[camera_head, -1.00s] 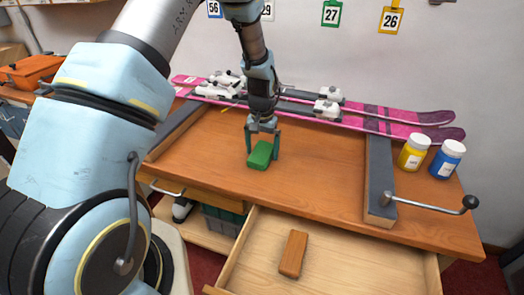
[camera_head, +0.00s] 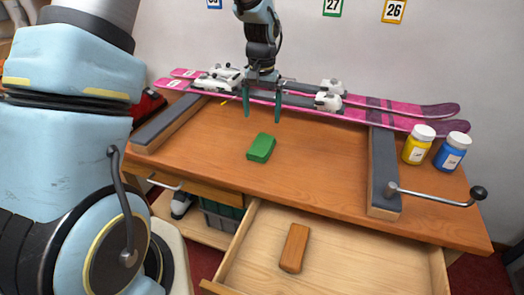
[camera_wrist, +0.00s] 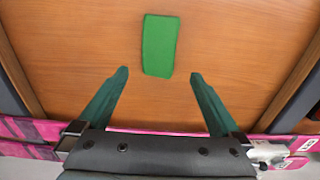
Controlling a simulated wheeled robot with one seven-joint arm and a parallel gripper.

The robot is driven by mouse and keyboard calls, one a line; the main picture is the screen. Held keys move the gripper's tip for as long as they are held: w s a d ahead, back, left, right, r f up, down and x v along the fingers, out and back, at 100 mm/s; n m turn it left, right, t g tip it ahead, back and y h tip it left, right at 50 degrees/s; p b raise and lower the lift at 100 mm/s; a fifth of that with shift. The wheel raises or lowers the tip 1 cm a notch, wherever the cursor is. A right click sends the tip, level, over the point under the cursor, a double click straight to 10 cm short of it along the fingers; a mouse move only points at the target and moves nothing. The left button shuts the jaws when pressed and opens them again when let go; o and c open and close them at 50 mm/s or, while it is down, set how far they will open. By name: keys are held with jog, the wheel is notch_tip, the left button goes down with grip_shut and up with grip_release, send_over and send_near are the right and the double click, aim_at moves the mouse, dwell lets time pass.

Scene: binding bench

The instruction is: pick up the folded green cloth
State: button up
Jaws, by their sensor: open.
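The folded green cloth (camera_head: 261,147) lies flat on the wooden bench top, a little left of its middle. It also shows in the wrist view (camera_wrist: 160,45), beyond my fingertips and between their lines. My gripper (camera_head: 262,117) is open and empty, raised above the bench and behind the cloth, in front of the skis. In the wrist view, both green fingers (camera_wrist: 158,72) are spread wide and apart from the cloth.
Pink skis (camera_head: 380,115) with white bindings lie along the back of the bench. Dark-topped rails (camera_head: 383,170) stand left and right. A yellow jar (camera_head: 417,146) and a blue jar (camera_head: 451,152) stand at right. An open drawer (camera_head: 345,262) in front holds a wooden block (camera_head: 294,248).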

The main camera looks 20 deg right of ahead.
aim_at(263, 143)
jog(key=shift+s+d+f+p, duration=0.1)
jog(key=shift+f+p, duration=0.85)
jog(key=shift+f, duration=1.65)
jog(key=shift+d+f+p, duration=0.1)
jog(key=shift+f+p, duration=0.8)
jog(key=shift+f, duration=1.65)
jog(key=c, duration=1.2)
notch_tip(263, 143, up, 10)
jog(key=b, duration=0.3)
jog(key=shift+c, duration=0.3)
